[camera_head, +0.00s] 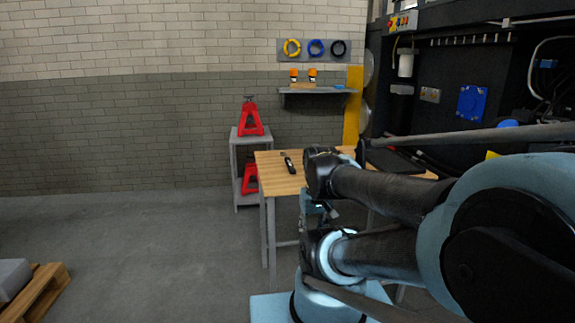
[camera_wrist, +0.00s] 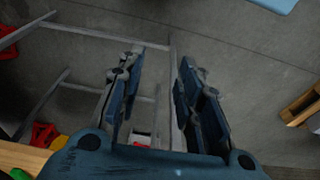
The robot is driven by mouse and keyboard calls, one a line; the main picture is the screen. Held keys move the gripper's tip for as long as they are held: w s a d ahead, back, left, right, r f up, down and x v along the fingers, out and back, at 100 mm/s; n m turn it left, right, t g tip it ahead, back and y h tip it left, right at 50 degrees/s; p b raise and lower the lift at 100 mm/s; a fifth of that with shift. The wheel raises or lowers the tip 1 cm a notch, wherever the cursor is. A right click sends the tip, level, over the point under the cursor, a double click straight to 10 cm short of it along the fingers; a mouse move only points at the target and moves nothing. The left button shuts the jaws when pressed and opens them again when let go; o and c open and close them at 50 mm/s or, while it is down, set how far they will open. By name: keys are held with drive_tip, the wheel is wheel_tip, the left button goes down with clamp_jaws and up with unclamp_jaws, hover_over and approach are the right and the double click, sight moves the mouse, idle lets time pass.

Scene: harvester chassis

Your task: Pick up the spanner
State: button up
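A small dark elongated tool (camera_head: 288,162) lies on the wooden tabletop (camera_head: 268,172) in the head view. It is too small to tell surely whether it is the spanner.
A grey shelf stand (camera_head: 236,165) with red jack stands (camera_head: 251,119) is left of the table. A wall shelf (camera_head: 318,90) hangs behind. Dark machinery (camera_head: 470,80) fills the right. A wooden pallet (camera_head: 45,285) lies at lower left. The floor between is clear.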

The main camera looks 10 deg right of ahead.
drive_tip(key=shift+o, duration=1)
drive_tip(key=shift+w, duration=0.1)
drive_tip(key=shift+o, duration=0.5)
drive_tip(key=shift+r, duration=0.8)
drive_tip(key=w+r+t, duration=0.1)
drive_tip(key=w+r, duration=0.6)
drive_tip(key=w, duration=0.6)
drive_tip(key=w+r, duration=0.6)
drive_tip(key=w, duration=0.7)
drive_tip(key=w+r+t, duration=0.1)
drive_tip(key=w+r, duration=0.6)
drive_tip(key=w, duration=0.6)
hover_over(290, 162)
drive_tip(key=s, duration=0.2)
drive_tip(key=f, duration=1)
drive_tip(key=shift+w+a+f, duration=0.25)
drive_tip(key=shift+a+f, duration=0.05)
drive_tip(key=shift+a, duration=0.1)
drive_tip(key=f, duration=0.4)
drive_tip(key=shift+w+d, duration=0.3)
drive_tip(key=shift+w+f, duration=0.25)
drive_tip(key=shift+f, duration=0.4)
